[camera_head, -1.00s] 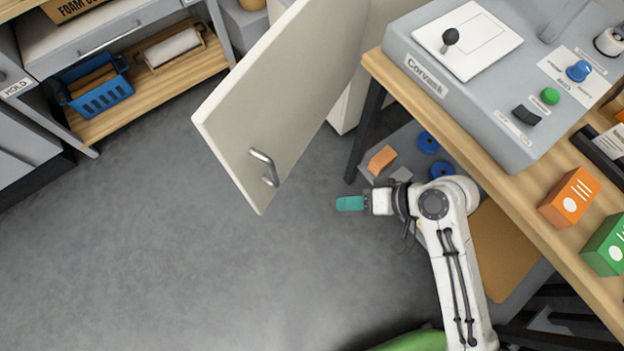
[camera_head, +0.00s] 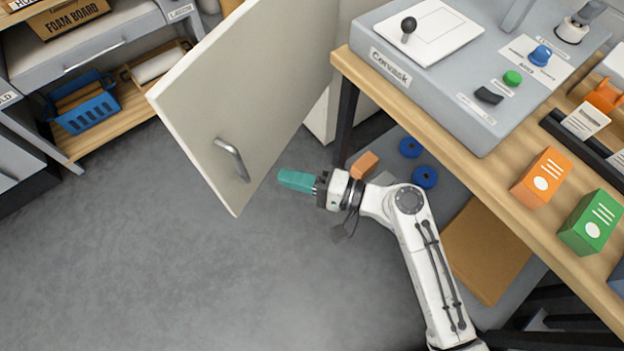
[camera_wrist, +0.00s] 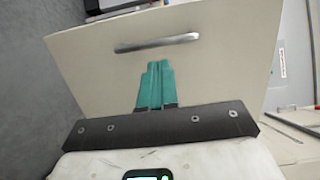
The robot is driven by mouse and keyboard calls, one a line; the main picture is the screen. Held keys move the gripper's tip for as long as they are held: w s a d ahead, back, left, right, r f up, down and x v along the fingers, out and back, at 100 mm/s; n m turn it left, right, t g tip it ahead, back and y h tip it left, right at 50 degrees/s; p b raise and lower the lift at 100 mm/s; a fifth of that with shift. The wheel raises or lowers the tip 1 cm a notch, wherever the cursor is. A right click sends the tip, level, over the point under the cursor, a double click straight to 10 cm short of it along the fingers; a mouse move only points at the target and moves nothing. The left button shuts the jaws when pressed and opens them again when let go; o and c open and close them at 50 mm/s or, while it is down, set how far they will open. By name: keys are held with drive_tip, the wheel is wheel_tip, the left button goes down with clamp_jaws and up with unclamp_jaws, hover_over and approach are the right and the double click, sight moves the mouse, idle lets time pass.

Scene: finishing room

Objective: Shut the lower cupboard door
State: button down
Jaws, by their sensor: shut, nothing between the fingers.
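The cupboard door (camera_head: 255,90) is a cream panel standing wide open, jutting into the room left of the workbench. Its grey bar handle (camera_head: 232,158) is near the door's free edge. My gripper (camera_head: 283,178) has teal fingers, shut and empty, pointing left toward the door's face, to the right of the handle. In the wrist view the door (camera_wrist: 100,70) fills most of the picture. The handle (camera_wrist: 157,43) lies beyond my gripper's fingertips (camera_wrist: 159,64), and there seems to be a gap between them. I cannot tell whether the fingertips touch the door. The cupboard's inside is mostly hidden.
A wooden workbench (camera_head: 480,175) with a grey Corvask machine (camera_head: 440,90) stands right of my arm. Orange and blue items lie on its lower shelf. Shelving with a blue basket (camera_head: 85,110) is at the upper left. The grey floor (camera_head: 150,260) at left is clear.

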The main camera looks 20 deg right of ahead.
drive_tip(key=x, duration=0.7)
drive_tip(key=shift+p, duration=0.35)
drive_tip(key=shift+a, duration=0.15)
